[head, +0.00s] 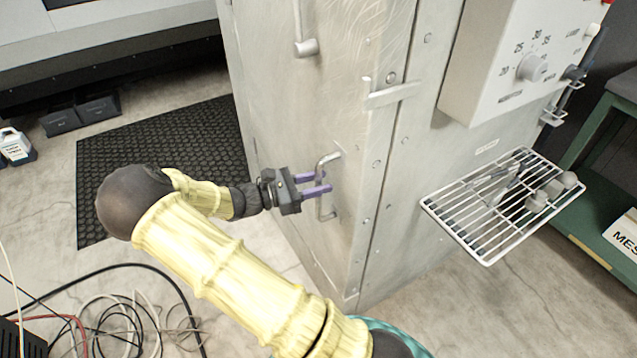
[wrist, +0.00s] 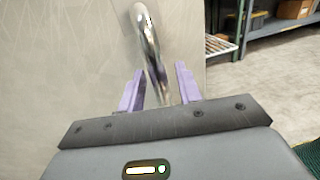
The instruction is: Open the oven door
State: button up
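The oven is a tall grey metal cabinet, and its door (head: 290,120) is the left-hand face in the head view, flush with the frame as far as I can see. A curved metal handle (head: 328,160) is fixed upright low on the door; it shows large and shiny in the wrist view (wrist: 150,45). My gripper (head: 318,184) is at the handle, its purple fingers pointing at the door. In the wrist view the fingers (wrist: 160,85) are apart, with the handle bar between them and gaps showing beside it. The lower end of the handle is hidden behind my gripper in the wrist view.
A control box with a dial (head: 530,67) and a wire shelf (head: 500,200) stick out from the oven's right face. A green bench (head: 610,120) stands at the right. A black mat (head: 190,140) lies on the floor to the left. Loose cables (head: 130,325) lie at the lower left.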

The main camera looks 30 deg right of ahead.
jog(key=shift+d, duration=0.2)
jog(key=shift+c, duration=0.2)
grip_shut()
jog(key=shift+a, duration=0.15)
